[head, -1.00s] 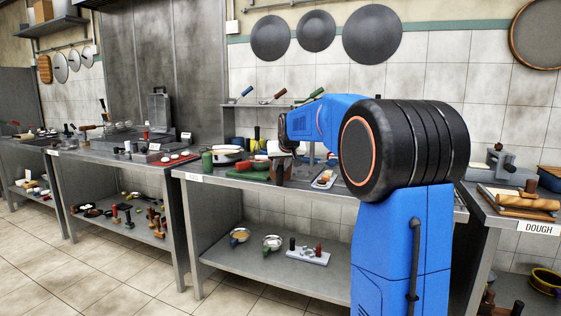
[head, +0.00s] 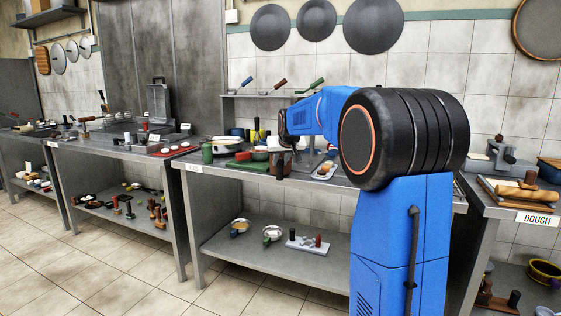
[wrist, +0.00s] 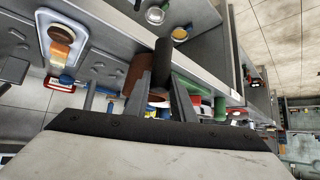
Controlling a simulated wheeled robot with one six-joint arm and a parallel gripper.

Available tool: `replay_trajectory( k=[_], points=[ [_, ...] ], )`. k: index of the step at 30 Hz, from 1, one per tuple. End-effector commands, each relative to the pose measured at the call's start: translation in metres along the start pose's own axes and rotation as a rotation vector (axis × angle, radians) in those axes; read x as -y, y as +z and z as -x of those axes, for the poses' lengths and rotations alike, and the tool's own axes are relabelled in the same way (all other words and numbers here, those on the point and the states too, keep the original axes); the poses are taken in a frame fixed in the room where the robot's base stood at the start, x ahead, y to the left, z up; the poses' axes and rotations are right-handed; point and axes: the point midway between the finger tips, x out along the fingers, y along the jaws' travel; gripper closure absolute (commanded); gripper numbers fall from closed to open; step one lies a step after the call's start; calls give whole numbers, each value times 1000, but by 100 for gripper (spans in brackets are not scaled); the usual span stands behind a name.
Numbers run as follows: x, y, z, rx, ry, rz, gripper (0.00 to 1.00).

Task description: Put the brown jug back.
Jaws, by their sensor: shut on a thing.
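My gripper (head: 287,140) is over the front edge of the middle steel counter (head: 330,181) in the head view, partly hidden by my arm. The brown jug (head: 279,164) is at the gripper, in front of the counter's back clutter. In the wrist view the jug's brown body (wrist: 138,74) shows beside the fingers, with a dark upright part, seemingly its handle, between them. My gripper (wrist: 162,80) is shut on the jug there. I cannot tell whether the jug's base touches the counter.
A green board (head: 247,166), a green canister (head: 207,153) and a pale pot (head: 227,141) stand left of the jug. A tray with food (head: 325,171) lies to its right. The tiled floor in front is clear.

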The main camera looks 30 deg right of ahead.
Motion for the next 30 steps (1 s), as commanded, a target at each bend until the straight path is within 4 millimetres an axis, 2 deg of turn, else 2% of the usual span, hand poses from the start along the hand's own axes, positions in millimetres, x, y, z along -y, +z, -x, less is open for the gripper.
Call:
replay_trajectory(
  k=[21,22,24,30],
  points=[
    [0,5,-5,-2,0,0,100],
    [0,5,-5,-2,0,0,70],
    [0,5,-5,-2,0,0,55],
    [0,5,-5,-1,0,0,55]
  ],
)
